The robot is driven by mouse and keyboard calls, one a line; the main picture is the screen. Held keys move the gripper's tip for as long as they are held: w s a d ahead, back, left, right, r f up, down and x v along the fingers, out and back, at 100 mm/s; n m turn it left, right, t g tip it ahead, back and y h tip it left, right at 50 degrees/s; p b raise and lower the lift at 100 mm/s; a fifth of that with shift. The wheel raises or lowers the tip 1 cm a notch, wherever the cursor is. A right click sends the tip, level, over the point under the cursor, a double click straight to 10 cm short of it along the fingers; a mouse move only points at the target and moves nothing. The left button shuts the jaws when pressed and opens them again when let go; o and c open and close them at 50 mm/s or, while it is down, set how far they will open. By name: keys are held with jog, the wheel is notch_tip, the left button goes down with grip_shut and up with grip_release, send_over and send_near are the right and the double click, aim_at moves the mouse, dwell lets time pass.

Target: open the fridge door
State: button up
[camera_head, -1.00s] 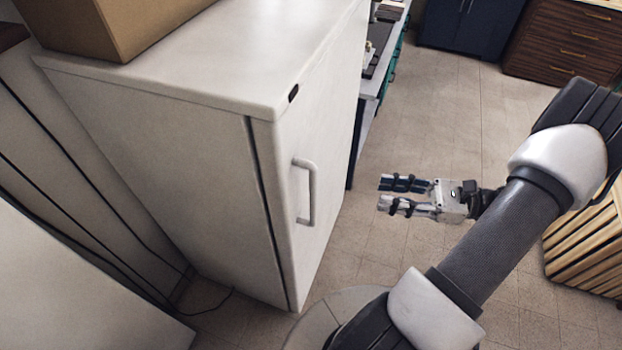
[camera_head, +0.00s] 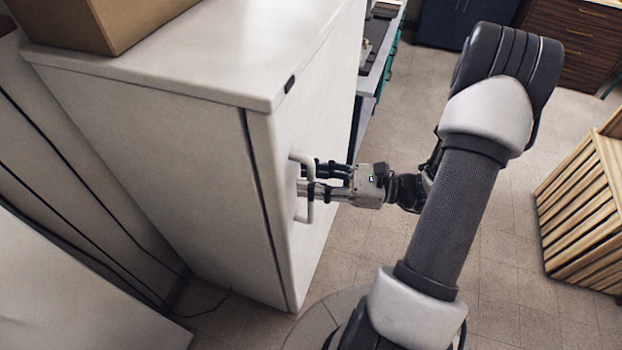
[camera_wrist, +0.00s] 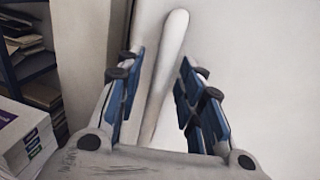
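The white fridge (camera_head: 150,130) stands at the left in the head view, with its door (camera_head: 325,130) shut on the right side. A white bar handle (camera_head: 310,212) stands upright on the door. My gripper (camera_head: 312,180) is at the handle, its fingers reaching to the door. In the wrist view the handle (camera_wrist: 165,65) runs between the two blue-padded fingers of my gripper (camera_wrist: 160,105). Gaps show on both sides of the handle, so the fingers are open around it. Whether the fingertips touch the door is hard to tell.
A cardboard box (camera_head: 110,20) sits on top of the fridge. A slatted wooden crate (camera_head: 585,210) stands on the floor at the right. A counter (camera_head: 375,60) lies behind the fridge, with dark cabinets (camera_head: 455,22) farther back. The tiled floor between is clear.

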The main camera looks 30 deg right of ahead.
jog(key=shift+w+a, duration=0.15)
grip_shut()
dwell(0.4)
dwell(0.4)
